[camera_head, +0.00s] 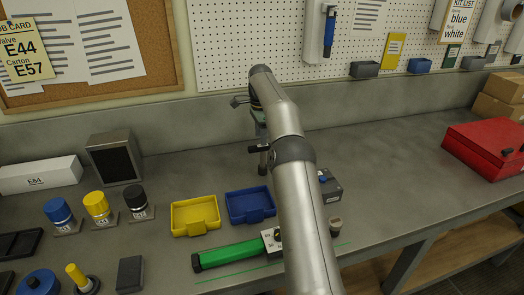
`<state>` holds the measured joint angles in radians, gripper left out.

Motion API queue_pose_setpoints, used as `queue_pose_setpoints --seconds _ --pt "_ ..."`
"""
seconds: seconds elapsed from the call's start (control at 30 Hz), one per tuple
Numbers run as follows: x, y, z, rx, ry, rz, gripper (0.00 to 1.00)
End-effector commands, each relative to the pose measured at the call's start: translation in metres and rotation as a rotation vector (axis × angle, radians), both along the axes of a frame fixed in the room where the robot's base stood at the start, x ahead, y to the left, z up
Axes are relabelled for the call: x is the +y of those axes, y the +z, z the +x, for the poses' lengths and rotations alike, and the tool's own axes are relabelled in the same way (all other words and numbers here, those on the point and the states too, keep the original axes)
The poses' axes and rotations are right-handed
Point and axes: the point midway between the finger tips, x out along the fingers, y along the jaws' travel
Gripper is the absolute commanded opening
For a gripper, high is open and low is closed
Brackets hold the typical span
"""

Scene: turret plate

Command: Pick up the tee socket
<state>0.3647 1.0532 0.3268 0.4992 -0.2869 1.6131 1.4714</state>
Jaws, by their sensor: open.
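My gripper (263,168) points down over the back middle of the bench, behind the blue tray. It is small and partly covered by my own arm. It is open, and I see nothing held in it. I cannot pick out the tee socket for certain. A dark box (331,188) with a small blue part on top stands just right of my arm. A small grey-brown round piece (335,226) stands in front of that box. My arm hides part of the bench between the gripper and these things.
A yellow tray (194,216) and a blue tray (250,205) sit left of my arm. Blue, yellow and black capped cylinders (97,207) stand at left. A red case (488,146) is at right; the bench before it is clear.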

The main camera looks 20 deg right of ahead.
Motion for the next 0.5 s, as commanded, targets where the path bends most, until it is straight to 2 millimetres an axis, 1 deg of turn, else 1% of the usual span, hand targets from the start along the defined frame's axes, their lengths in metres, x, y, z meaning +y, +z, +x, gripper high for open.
queue_pose_setpoints --seconds 0.1,0.37,0.5 --pt "-0.007 -0.011 0.001 0.001 -0.034 0.006 0.45" --pt "-0.006 -0.039 0.001 0.000 -0.034 0.005 0.45" --pt "-0.007 -0.059 0.000 0.000 -0.034 0.005 0.45"
